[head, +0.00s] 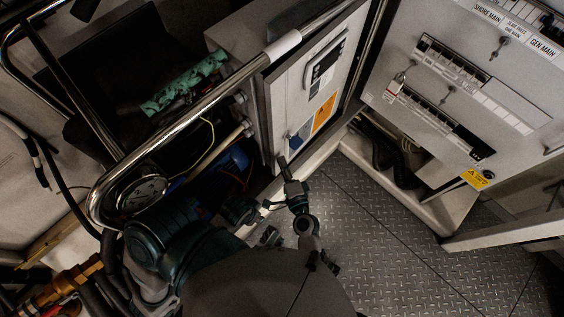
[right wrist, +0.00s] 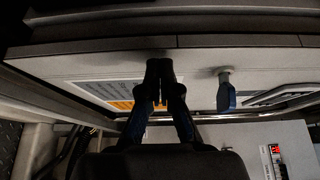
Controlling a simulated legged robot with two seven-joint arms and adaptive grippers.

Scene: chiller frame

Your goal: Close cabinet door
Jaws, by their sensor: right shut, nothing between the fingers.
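A pale cabinet door (head: 288,92) with an orange label, a blue label and a dark-framed panel stands upright in the upper middle of the head view. In the right wrist view the door (right wrist: 200,62) spans the picture, with a dark latch handle (right wrist: 226,95) right of the fingers. My right gripper (head: 284,167) is at the door's lower edge in the head view. Its fingers (right wrist: 164,82) are together and empty, over the door face beside the orange label; I cannot tell whether they touch it. My left gripper is not in view.
A breaker cabinet (head: 465,80) with labelled switch rows stands at the right. A chrome rail (head: 190,118) crosses the left side, near hoses and cables. Diamond-plate floor (head: 385,250) is clear at the lower right. A pale sill (head: 325,150) runs below the door.

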